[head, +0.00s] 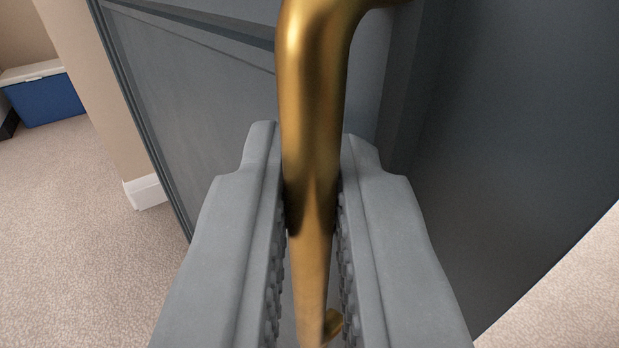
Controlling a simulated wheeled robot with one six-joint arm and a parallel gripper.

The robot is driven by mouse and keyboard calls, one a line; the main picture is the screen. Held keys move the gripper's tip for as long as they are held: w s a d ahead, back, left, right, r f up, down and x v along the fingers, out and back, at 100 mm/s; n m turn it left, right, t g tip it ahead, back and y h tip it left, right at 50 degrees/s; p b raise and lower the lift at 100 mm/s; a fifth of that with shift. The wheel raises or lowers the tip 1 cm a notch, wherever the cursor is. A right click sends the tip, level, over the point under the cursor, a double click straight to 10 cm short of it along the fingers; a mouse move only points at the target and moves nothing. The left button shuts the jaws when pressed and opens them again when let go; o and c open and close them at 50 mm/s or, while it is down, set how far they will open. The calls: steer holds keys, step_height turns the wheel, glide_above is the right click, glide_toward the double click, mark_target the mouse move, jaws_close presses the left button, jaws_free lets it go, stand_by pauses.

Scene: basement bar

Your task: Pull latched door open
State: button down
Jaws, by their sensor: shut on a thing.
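A brass bar handle (312,110) runs down the middle of the head view, fixed to a dark blue-grey door (200,100). My gripper (312,190) has its two grey fingers on either side of the handle and is shut on it. The lower end of the handle shows between the fingers. The door stands at an angle, with its panelled face on the left and a darker, smooth surface (510,130) on the right. The latch is not in view.
A blue box with a white lid (48,98) stands on the floor at the far left. A beige wall with a white baseboard (147,192) is beside the door's left edge. Beige carpet (80,230) is clear at the left and shows at the lower right.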

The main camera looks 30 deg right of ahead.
steer(key=shift+a, duration=0.75)
steer(key=c, duration=1.6)
jaws_free()
steer(key=shift+w+d, duration=0.1)
steer(key=v, duration=1.7)
steer(key=shift+a, duration=0.25)
